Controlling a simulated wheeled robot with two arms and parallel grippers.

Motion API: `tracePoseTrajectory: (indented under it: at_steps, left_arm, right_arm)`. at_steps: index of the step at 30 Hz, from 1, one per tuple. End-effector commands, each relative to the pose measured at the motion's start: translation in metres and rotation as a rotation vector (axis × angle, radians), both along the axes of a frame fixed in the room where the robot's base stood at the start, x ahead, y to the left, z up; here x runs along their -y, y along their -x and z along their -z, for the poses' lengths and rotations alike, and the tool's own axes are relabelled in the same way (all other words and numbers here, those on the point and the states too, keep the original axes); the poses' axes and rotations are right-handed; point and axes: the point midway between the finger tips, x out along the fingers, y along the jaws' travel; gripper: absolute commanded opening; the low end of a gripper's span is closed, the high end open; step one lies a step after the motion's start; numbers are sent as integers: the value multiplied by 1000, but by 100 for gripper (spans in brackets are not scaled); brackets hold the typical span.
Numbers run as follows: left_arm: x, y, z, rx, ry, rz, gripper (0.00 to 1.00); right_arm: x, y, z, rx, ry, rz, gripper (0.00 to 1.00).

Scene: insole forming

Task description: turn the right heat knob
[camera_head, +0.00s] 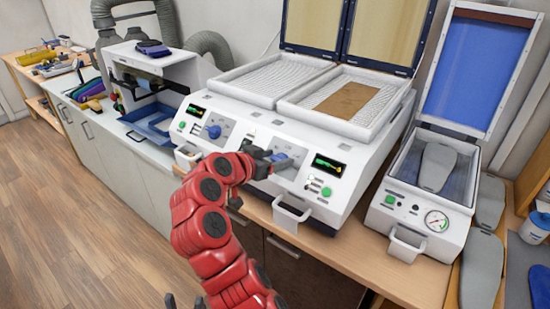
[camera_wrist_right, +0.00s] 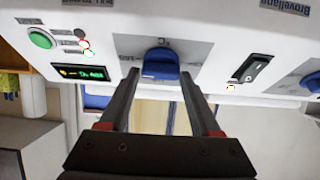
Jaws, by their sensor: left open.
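The right heat knob (camera_head: 287,158) is blue and sits on the front panel of the white heating machine (camera_head: 345,195), left of a lit display. My right gripper (camera_head: 268,160) is at this knob, at the end of the red arm. In the right wrist view the knob (camera_wrist_right: 161,64) appears between the tips of the two spread fingers (camera_wrist_right: 160,76), with a gap on each side. The fingers do not appear to press on it. My left gripper (camera_head: 183,301) shows only as dark tips at the bottom edge of the head view.
The left blue knob (camera_head: 214,131) is on the same panel. A black switch (camera_wrist_right: 250,68) lies between the knobs in the wrist view. A white drawer handle (camera_head: 291,213) sticks out below the right knob. A press with a gauge (camera_head: 436,221) stands to the right.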

Motion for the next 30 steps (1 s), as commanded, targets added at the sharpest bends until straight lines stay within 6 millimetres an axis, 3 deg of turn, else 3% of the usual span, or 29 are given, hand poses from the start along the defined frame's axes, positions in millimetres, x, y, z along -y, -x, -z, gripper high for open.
tracePoseTrajectory:
  at_steps: [1,10,20,30]
  left_arm:
    - [0,0,0,0,0,0,50]
    - [0,0,0,0,0,0,50]
    - [0,0,1,0,0,0,50]
    - [0,0,2,0,0,0,50]
  right_arm:
    - [0,0,0,0,0,0,53]
    - [0,0,0,0,0,0,2]
    - [1,0,0,-20,31,-39,2]
    - [2,0,0,-114,163,-221,1]
